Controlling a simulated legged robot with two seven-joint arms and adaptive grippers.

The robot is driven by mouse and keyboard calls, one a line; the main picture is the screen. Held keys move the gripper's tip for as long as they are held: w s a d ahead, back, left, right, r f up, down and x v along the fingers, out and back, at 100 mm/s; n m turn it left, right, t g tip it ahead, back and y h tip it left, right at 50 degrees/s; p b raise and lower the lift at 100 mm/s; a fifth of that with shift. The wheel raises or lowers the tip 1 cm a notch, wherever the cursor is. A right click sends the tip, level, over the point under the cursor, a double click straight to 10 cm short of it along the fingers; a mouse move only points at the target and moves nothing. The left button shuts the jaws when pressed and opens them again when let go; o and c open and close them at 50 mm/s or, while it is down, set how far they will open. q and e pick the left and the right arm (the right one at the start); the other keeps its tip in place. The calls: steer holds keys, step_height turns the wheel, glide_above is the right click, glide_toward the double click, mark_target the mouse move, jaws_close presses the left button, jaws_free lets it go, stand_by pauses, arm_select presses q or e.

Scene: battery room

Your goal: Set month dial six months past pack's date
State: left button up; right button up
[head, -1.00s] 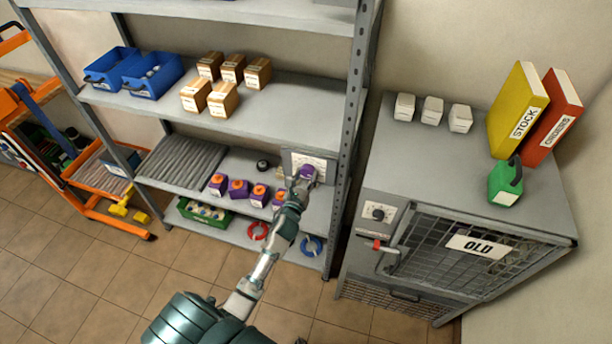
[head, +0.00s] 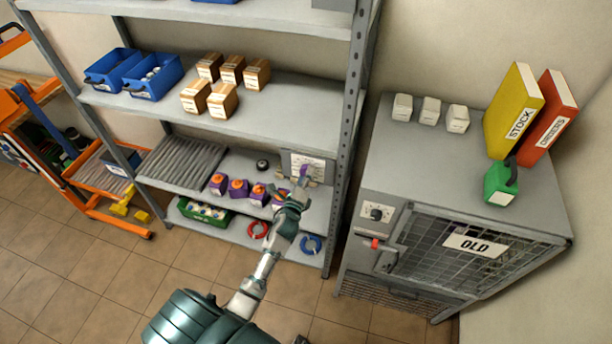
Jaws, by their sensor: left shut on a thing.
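My left gripper (head: 299,190) is shut on a small purple pack (head: 305,172), held above the shelf in front of a white notice. The pack is small and partly covered, so its date cannot be read. Several purple and orange packs (head: 239,187) stand in a row on the shelf to the left of the gripper. A dial (head: 376,214) with a dark knob on a white plate is on the front of the grey cabinet (head: 390,160). Its setting is too small to read. My right gripper is not in view.
The cabinet has a mesh door marked OLD (head: 475,245) and a red-tipped handle (head: 376,244). White boxes (head: 430,110), binders (head: 515,110) and a green container (head: 501,183) stand on top. A shelf post (head: 350,140) stands between gripper and dial.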

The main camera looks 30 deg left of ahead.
arm_select(q)
steer(key=m, duration=1.2)
steer(key=m+p, duration=0.1)
steer(key=m, duration=1.1)
steer(key=m+p, duration=0.1)
steer(key=m, duration=1.1)
steer(key=shift+s+a+f, duration=0.1)
steer(key=shift+s+f, duration=0.05)
steer(key=shift+f, duration=0.2)
steer(key=o, duration=1.2)
steer(key=shift+c, duration=0.2)
steer(key=shift+r, duration=0.2)
